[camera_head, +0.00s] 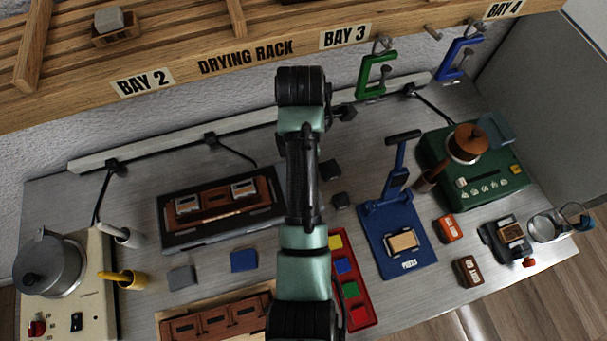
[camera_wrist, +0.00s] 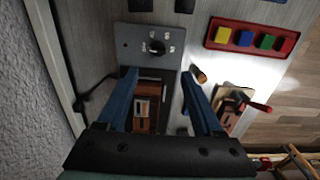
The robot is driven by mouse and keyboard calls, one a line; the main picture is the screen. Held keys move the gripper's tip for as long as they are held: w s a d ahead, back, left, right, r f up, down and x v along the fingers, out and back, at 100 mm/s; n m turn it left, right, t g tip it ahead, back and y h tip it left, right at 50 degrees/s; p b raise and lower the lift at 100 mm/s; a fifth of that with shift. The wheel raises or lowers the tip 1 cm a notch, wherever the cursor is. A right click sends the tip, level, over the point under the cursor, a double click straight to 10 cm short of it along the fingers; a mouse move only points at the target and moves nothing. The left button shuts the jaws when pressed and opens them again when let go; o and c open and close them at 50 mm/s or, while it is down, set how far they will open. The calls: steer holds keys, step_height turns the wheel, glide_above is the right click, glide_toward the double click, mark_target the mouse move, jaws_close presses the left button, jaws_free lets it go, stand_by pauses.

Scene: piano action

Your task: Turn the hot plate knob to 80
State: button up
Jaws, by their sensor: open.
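The hot plate is a dark grey slab (camera_head: 175,244) that carries a brown wooden part with white pieces (camera_head: 215,198). In the wrist view its grey control panel (camera_wrist: 134,52) holds a round black knob (camera_wrist: 157,46) with small pale marks around it. The marks and the knob's pointer are too small to read surely. My gripper (camera_wrist: 159,76) is open and empty, its two blue fingers apart over the slab, with the knob showing beyond and between the tips. I see no contact. In the head view my arm hides the knob and the gripper.
A red tray of coloured blocks (camera_head: 368,321) lies at the front. A blue press (camera_head: 400,232) and a green unit with a brown pot (camera_head: 467,143) stand to the right. A cream unit with a grey pot (camera_head: 47,265) is at left. The drying rack (camera_head: 215,72) overhangs the back.

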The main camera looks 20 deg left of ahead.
step_height(320, 180, down, 11)
steer(key=shift+w+f+p, duration=0.1)
steer(key=shift+w+p, duration=0.05)
steer(key=shift+p, duration=0.45)
jaws_close()
